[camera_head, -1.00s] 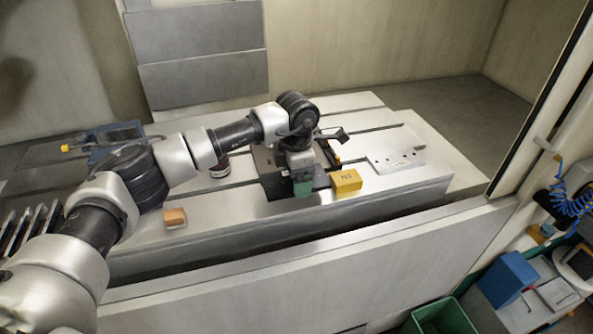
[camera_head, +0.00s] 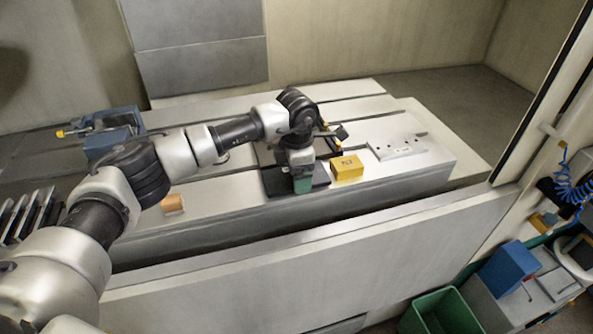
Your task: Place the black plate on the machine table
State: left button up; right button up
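The black plate (camera_head: 319,178) lies at the front part of the pale slotted machine table (camera_head: 235,194), mostly hidden under my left wrist. Its dark front edge and right corner show. My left gripper (camera_head: 303,184) points down over the plate; its fingertips are hidden or too small to make out, so I cannot tell whether it is open or touching the plate. My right gripper is not in view.
A yellow block (camera_head: 347,169) stands close to the plate's right side. A white plate with holes (camera_head: 397,148) lies further right. A small orange-brown block (camera_head: 173,203) and a blue vise (camera_head: 112,135) are on the left. A green bin (camera_head: 440,312) stands below right.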

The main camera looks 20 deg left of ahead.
pick_arm(q)
jog(key=shift+f, duration=0.35)
jog(key=o, duration=0.9)
jog(key=shift+o, duration=1)
jog(key=shift+r, duration=0.1)
notch_tip(320, 180, up, 11)
jog(key=b, duration=0.2)
